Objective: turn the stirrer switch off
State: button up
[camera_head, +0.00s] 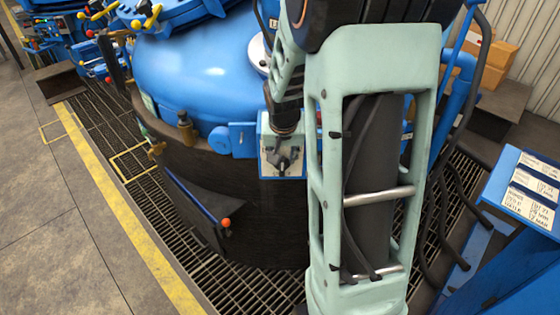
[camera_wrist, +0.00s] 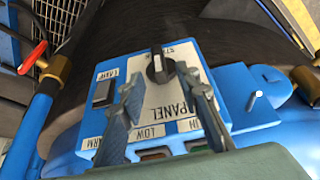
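The stirrer switch is most likely the round black knob (camera_wrist: 160,68) on the white panel face, beside a label of which only "ST" shows. A pale mark on the knob points toward the picture's top. My gripper (camera_wrist: 159,78) is open, its two grey fingers on either side of the knob in the wrist view. The right fingertip appears close to the knob; a wider gap shows on the left. I cannot tell whether either touches.
A black rocker labelled LAMP (camera_wrist: 103,92) sits left of the fingers. A blue pipe with a red-handled brass valve (camera_wrist: 38,62) stands farther left. The panel is on the blue furnace vessel (camera_head: 200,75). A blue sign stand (camera_head: 525,190) is at right.

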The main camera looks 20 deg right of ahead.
aim_at(282, 161)
jog(key=shift+x, duration=2.6)
grip_shut()
